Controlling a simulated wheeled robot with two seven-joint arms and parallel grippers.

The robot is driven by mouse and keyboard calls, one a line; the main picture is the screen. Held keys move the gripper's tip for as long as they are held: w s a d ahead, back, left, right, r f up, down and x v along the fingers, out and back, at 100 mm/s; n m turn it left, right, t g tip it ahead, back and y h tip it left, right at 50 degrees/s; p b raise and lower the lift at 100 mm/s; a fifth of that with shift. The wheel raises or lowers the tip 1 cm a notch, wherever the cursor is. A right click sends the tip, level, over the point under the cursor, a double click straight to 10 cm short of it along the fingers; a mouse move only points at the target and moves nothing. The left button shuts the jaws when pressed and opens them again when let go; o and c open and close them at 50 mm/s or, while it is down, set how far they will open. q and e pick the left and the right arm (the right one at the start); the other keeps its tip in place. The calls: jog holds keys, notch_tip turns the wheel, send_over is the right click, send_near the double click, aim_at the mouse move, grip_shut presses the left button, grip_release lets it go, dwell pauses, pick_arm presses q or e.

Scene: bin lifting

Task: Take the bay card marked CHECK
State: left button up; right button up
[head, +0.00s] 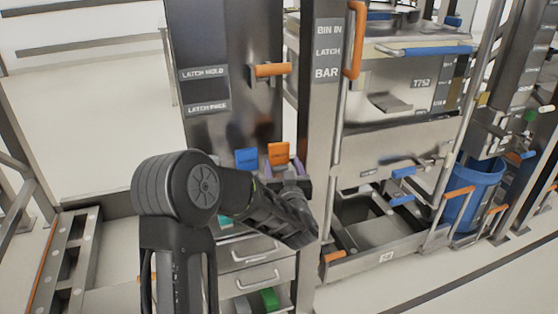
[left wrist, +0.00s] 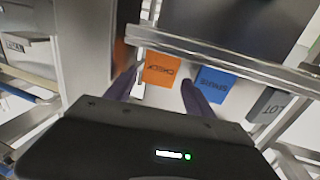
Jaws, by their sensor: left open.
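The orange card (left wrist: 162,70) is marked CHECK, upside down in the left wrist view. In the head view the orange card (head: 278,151) stands upright at the front of the dark panel. My left gripper (head: 283,165) is at this card. Its purple fingers are open, one on each side of the card, in the left wrist view (left wrist: 159,83) too. I cannot tell how deep the card sits between them. A blue card marked SPARE (left wrist: 214,84) is beside it, also in the head view (head: 246,159). My right gripper is out of view.
A grey LOT card (left wrist: 270,105) is beyond the blue one. An orange latch handle (head: 272,70) sticks out above the cards. A post with a BIN IN LATCH BAR label (head: 328,50) stands close on the right. Drawers (head: 250,280) are below; a blue bin (head: 476,195) stands right.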

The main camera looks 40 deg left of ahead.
aim_at(280, 154)
pick_arm(q)
jog(key=x, duration=0.4)
jog(key=shift+w+a+f, duration=0.1)
jog(key=shift+w+a, duration=0.05)
jog(key=shift+a, duration=0.1)
jog(key=shift+c, duration=0.4)
jog(key=c, duration=1)
jog(key=shift+d, duration=0.1)
